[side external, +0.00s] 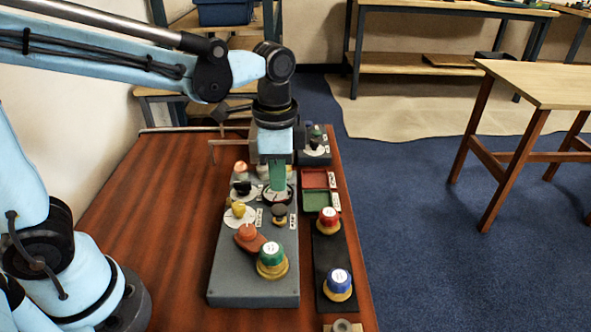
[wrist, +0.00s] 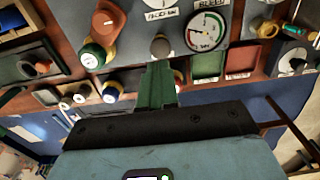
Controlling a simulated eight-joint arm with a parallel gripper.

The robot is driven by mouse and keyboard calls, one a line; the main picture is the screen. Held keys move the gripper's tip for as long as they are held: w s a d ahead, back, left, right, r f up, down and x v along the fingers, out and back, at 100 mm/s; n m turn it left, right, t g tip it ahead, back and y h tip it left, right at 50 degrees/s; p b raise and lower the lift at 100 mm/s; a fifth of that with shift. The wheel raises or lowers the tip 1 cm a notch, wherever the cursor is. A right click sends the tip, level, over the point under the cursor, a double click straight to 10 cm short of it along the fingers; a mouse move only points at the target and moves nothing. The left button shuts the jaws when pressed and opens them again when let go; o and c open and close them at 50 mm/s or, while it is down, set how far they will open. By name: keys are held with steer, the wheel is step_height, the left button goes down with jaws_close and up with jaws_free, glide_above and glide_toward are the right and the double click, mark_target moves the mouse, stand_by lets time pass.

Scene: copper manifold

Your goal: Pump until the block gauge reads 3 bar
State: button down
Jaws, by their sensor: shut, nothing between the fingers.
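My gripper (side external: 277,186) is shut and empty, with its green fingers pointing down over the grey manifold block (side external: 228,280). In the wrist view the fingertips (wrist: 158,66) are just below a grey round knob (wrist: 160,46), which also shows in the side view (side external: 279,209). I cannot tell whether they touch. A round white gauge (wrist: 207,32) with coloured bands is right of that knob; its needle reading is too small to read. In the side view the fingers partly cover the gauge (side external: 287,194). I cannot tell which part is the pump.
An orange-red handle (side external: 250,237) and a green-topped knob (side external: 271,258) stand at the block's near end. Red-topped (side external: 328,219) and blue-topped (side external: 339,282) knobs stand on a black strip (side external: 329,250) at right. Red (side external: 314,178) and green (side external: 315,200) trays lie beside the block. The table's left side is clear.

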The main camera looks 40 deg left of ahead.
mark_target(279, 208)
step_height(279, 208, up, 7)
steer(key=shift+r, duration=0.15)
stand_by(0.8)
steer(key=shift+r, duration=0.95)
steer(key=shift+f, duration=0.1)
step_height(279, 208, down, 14)
steer(key=shift+r, duration=0.1)
stand_by(0.4)
